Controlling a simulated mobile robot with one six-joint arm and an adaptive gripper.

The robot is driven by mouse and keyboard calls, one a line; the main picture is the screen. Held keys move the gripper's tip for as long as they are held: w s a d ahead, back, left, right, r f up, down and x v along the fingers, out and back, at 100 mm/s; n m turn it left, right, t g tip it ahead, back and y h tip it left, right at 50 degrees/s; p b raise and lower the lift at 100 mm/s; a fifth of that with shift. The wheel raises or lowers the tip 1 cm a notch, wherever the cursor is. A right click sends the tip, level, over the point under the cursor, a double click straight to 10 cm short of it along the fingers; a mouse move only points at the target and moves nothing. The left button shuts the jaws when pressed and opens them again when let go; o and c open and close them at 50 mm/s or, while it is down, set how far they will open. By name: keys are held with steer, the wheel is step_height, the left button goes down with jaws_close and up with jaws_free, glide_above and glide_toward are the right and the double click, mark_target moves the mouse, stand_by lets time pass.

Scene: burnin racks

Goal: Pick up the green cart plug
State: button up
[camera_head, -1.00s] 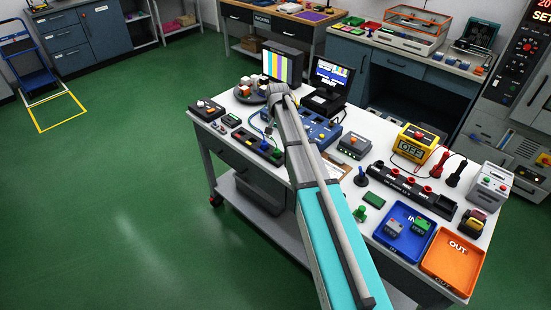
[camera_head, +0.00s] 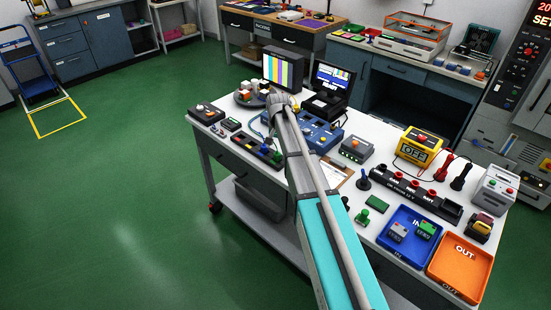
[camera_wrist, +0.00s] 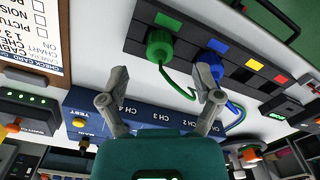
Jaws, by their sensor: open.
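The green plug (camera_wrist: 160,45) has a green cable and sits at the black socket strip (camera_wrist: 200,45) in the wrist view. A blue plug (camera_wrist: 210,68) with a blue cable is just to its right, partly behind my right finger. My gripper (camera_wrist: 162,90) is open and empty, its fingers spread on either side of the green plug's line, with the plug beyond the tips. In the head view the socket strip (camera_head: 244,143) lies on the front left of the white table; my arm hides the gripper there.
A blue channel box (camera_wrist: 150,115) lies across the wrist view behind the fingers. A checklist card (camera_wrist: 30,45) is at upper left. In the head view, another green object (camera_head: 362,217), blue tray (camera_head: 393,262) and orange tray (camera_head: 460,268) are on the table's right.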

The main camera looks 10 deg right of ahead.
mark_target(277, 152)
steer(key=shift+f, duration=0.1)
steer(key=shift+f+b, duration=2.5)
steer(key=shift+b, duration=0.05)
jaws_close()
steer(key=shift+r, duration=0.2)
